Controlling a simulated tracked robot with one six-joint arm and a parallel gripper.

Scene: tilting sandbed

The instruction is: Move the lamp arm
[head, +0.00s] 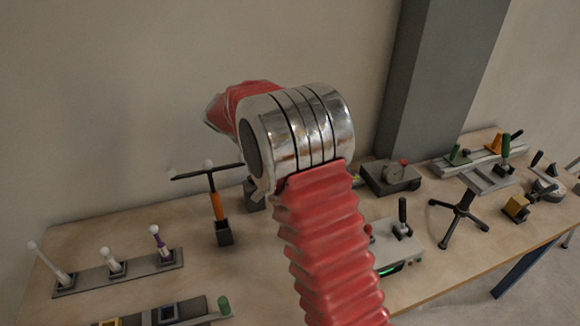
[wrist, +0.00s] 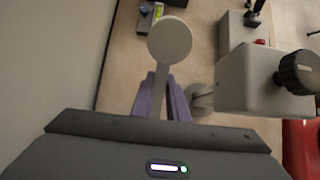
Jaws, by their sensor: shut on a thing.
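In the wrist view, my gripper (wrist: 162,97) has two purple fingers shut on a pale, thin rod with a round, flat grey disc at its far end. I take this rod and disc to be the lamp arm (wrist: 170,41). The rod runs between the fingers, and its near end is hidden by the dark gripper body. In the head view, my own red and chrome arm hides my gripper and the lamp arm.
A grey box with a black knob (wrist: 265,80) stands close to the right of the fingers. On the table, a T-handled orange post (head: 217,205) stands left of my arm, and a strip with several white-topped levers (head: 115,270) lies further left. A grey pillar (head: 435,80) rises behind.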

